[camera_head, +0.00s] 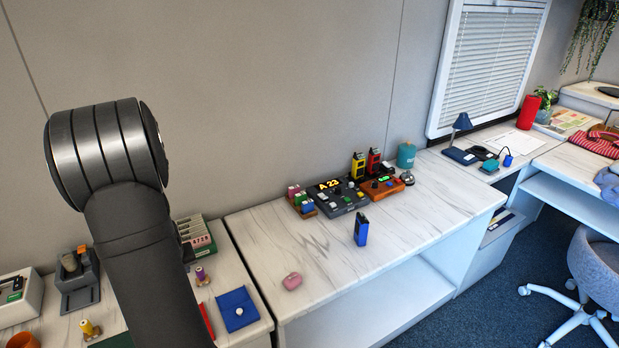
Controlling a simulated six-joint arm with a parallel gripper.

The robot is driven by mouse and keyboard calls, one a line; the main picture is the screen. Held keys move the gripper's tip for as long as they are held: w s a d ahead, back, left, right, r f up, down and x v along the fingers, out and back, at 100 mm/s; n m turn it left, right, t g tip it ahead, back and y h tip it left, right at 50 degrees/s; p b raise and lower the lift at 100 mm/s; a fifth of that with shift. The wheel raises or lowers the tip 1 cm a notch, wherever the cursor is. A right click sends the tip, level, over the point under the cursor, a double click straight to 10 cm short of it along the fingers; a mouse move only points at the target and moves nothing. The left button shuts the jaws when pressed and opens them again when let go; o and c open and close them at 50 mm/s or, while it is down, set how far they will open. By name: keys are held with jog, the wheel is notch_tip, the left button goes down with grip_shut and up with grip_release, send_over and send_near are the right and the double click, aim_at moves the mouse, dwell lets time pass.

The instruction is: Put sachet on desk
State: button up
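A flat blue square pouch with a small white button (237,309) lies on the low left counter, near its right edge; it may be the sachet. A small pink rounded item (292,281) lies on the higher marble-topped middle desk (345,262), near its front left; I cannot tell whether that is a sachet instead. A white desk with a lamp stands further right. My dark arm rises at the left and covers part of the left counter. My gripper is outside the picture.
A blue upright device (361,230) stands mid-desk. Behind it are a control panel with an "A 23" display (344,196), yellow and red handsets and a teal canister (406,155). Purple-and-yellow spools and a card rack (200,236) crowd the left counter. The middle desk's front is mostly clear.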

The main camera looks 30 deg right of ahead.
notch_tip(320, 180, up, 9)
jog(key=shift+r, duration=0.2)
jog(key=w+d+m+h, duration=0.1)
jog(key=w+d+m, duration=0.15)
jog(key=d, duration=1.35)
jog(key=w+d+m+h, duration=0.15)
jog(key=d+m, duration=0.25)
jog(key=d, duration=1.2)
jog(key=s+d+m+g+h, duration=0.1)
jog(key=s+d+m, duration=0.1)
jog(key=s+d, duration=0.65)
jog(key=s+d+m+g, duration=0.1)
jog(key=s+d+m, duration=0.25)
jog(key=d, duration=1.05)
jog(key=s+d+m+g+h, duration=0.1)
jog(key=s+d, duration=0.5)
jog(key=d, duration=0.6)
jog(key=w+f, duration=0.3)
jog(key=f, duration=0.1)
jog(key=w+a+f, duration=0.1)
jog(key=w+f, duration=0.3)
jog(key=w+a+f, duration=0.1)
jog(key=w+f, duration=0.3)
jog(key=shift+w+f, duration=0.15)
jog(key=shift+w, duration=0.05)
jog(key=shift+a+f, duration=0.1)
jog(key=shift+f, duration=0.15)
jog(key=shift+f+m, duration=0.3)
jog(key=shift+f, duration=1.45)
